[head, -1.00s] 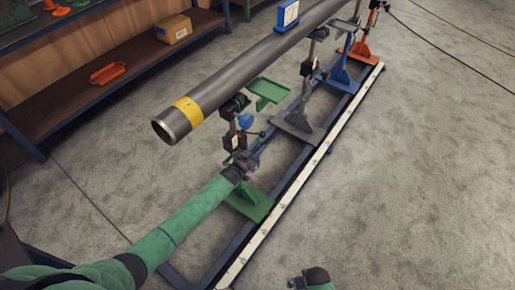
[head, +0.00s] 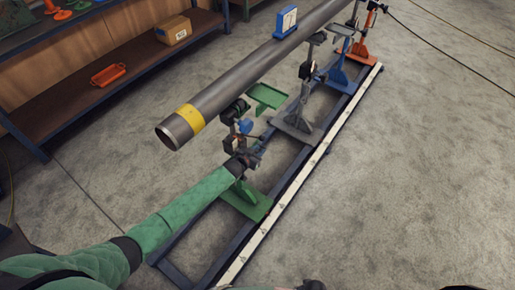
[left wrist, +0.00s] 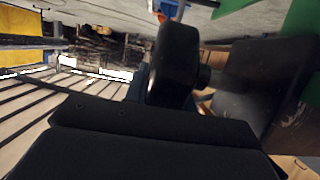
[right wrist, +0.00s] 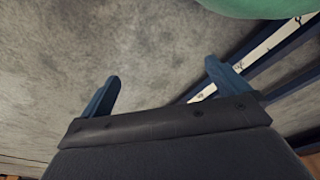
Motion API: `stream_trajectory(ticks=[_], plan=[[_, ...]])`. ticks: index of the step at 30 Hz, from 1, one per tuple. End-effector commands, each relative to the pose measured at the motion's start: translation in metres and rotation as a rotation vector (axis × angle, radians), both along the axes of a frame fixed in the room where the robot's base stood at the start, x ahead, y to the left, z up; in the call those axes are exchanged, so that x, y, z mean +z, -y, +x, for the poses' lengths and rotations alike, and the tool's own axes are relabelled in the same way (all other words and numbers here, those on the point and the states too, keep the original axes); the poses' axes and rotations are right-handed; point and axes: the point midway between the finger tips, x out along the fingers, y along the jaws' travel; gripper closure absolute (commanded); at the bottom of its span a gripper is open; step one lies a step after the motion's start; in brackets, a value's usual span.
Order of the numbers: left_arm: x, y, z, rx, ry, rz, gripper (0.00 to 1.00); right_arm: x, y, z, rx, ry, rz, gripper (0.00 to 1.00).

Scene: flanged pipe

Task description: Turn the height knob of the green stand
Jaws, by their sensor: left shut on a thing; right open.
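The green stand (head: 248,203) stands on the floor rails below the near end of the pipe, its foot green and its upper part dark. My left gripper (head: 250,159) is at the stand's post, above the green foot. In the left wrist view a black knob (left wrist: 175,65) on a short shaft joins a dark block (left wrist: 262,85). My left gripper is shut on this knob, which hides most of the fingers. My right gripper (right wrist: 162,86) is open and empty over bare floor, with both blue fingers apart in the right wrist view.
The grey pipe (head: 245,79) with a yellow band (head: 190,117) runs above the stands. Grey (head: 298,128), blue (head: 338,75) and orange stands follow along the rails. A shelf (head: 75,105) with an orange tray (head: 107,74) and a box (head: 172,30) is left.

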Motion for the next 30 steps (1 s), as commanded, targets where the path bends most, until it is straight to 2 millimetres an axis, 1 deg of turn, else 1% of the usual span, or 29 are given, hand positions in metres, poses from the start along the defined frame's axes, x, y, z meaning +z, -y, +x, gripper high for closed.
stream_trajectory(ticks=[1,6,13,19,30], plan=[[0.003,0.0,0.001,-0.001,-0.025,0.02,0.97,-0.004,0.003,-0.003,0.001,0.002,-0.003,0.0],[-0.001,0.0,0.003,0.0,-0.109,0.077,0.97,-0.022,0.011,-0.013,0.007,0.016,-0.008,0.0],[-0.005,0.002,0.004,-0.001,-0.192,0.13,0.97,-0.037,0.019,-0.023,0.012,0.027,-0.013,0.0],[-0.008,0.002,0.003,0.0,-0.228,0.152,0.97,-0.042,0.022,-0.027,0.014,0.033,-0.015,0.0],[-0.009,0.002,0.003,0.0,-0.234,0.157,0.97,-0.043,0.023,-0.027,0.013,0.035,-0.015,0.0]])
